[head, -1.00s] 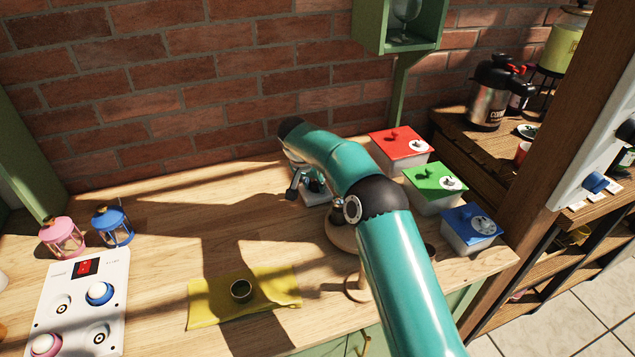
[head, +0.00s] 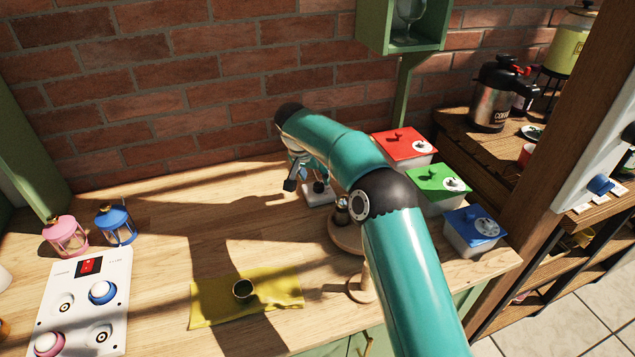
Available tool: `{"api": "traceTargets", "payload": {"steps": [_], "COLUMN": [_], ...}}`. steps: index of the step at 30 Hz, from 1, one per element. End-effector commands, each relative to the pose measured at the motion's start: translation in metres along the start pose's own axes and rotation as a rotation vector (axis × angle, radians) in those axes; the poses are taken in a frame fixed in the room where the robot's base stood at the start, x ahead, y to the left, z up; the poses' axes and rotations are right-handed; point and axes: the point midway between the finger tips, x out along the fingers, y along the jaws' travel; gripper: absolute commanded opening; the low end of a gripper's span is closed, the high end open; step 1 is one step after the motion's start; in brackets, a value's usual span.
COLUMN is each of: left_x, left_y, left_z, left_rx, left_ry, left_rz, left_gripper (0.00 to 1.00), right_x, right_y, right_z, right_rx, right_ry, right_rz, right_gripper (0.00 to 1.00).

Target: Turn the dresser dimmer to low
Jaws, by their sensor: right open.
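A small white box (head: 316,197) with a dark knob-like part on top sits on the wooden tabletop near the wall. It looks like the dimmer, but my right arm partly hides it, and I cannot read its setting. My right gripper (head: 296,180) is open, pointing down just left of the box. Its fingers are small and dark in this view, and I cannot tell whether they touch the box. My left gripper is not in view.
Red (head: 403,146), green (head: 437,182) and blue (head: 473,228) lidded boxes stand right of my arm. A round wooden stand is partly behind it. A yellow cloth (head: 210,303) holds a small cup (head: 243,290). Lanterns and a white switch panel (head: 75,300) are left.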

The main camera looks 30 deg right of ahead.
Motion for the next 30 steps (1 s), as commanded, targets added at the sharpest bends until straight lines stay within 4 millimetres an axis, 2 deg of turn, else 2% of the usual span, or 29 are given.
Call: {"api": "traceTargets", "payload": {"steps": [1,6,12,30], "left_x": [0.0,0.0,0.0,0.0], "left_y": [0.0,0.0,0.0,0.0], "left_z": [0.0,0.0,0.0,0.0], "left_rx": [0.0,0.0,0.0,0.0], "left_ry": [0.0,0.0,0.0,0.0], "left_rz": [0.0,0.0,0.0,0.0], "left_gripper": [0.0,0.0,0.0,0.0], "right_x": [-0.013,-0.045,-0.069,-0.074], "right_y": [-0.001,0.0,0.001,0.001], "right_z": [0.0,0.001,0.001,0.001], "right_rx": [0.0,0.0,0.001,0.0], "right_ry": [0.002,0.001,0.0,-0.001], "right_rz": [-0.003,-0.001,0.0,0.002], "right_gripper": [0.57,0.57,0.57,0.57]}}
